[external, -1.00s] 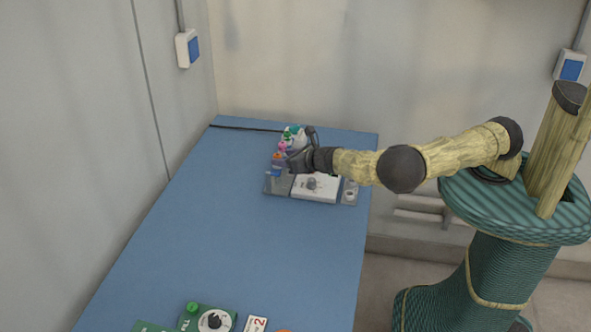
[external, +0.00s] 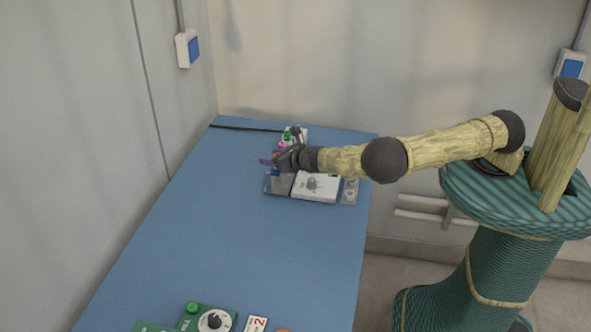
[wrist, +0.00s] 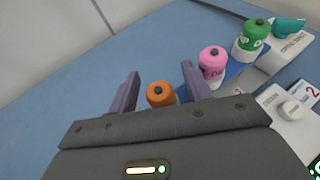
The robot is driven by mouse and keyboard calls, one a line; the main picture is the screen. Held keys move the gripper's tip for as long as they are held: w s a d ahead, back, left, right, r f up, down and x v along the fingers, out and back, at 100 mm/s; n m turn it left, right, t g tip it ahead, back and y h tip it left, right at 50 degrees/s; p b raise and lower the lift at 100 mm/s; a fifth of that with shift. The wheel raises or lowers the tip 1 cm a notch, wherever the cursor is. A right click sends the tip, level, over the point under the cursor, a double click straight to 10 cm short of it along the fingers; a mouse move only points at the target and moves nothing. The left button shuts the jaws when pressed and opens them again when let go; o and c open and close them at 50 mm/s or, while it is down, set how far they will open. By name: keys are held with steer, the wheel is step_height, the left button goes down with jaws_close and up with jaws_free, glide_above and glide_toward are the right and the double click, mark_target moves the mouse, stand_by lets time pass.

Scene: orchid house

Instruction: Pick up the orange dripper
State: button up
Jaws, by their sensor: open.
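The orange dripper (wrist: 160,94) has a round orange cap with a dark tip. In the wrist view it lies between the two purple-grey fingers of my gripper (wrist: 160,78), which are open, with visible space beside the cap. Its lower part is hidden by the gripper body. In the external view my gripper (external: 277,161) is low over the left side of the items at the table's far end and hides most of the dripper. I cannot tell whether the fingers touch it.
A pink dripper (wrist: 212,64) and a green dripper (wrist: 252,38) stand in a row to the right. A teal item (wrist: 288,27) lies beyond them. A white box with a knob (wrist: 291,110) is at right.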

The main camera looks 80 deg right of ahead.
steer(key=c, duration=1)
steer(key=shift+r, duration=0.1)
steer(key=shift+c, duration=0.2)
step_height(320, 180, up, 10)
steer(key=b, duration=0.2)
